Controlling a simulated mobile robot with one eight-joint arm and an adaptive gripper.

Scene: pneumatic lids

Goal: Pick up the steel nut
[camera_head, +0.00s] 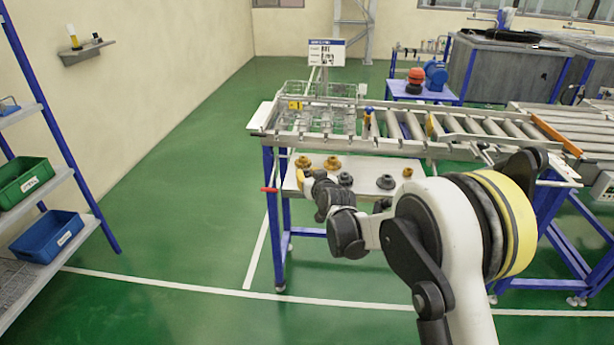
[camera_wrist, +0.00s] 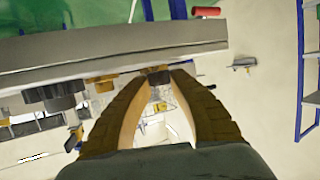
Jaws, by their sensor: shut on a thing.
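My gripper (camera_wrist: 158,72) is at the lower white shelf (camera_head: 292,184) of the conveyor stand. In the wrist view its two tan, ridged fingers close in on a small dark piece, which looks like the steel nut (camera_wrist: 158,78), at their tips. The fingers hide part of the nut, and I cannot tell if it touches the shelf. In the head view my gripper (camera_head: 303,174) shows at the shelf's left end, and the nut cannot be made out there.
Brass-coloured parts (camera_head: 332,163) and dark flanged parts (camera_head: 386,182) stand on the shelf close to my gripper. The roller conveyor (camera_head: 470,128) runs above the shelf. A red-ended bar (camera_head: 270,189) sticks out at the left. Green floor lies open to the left.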

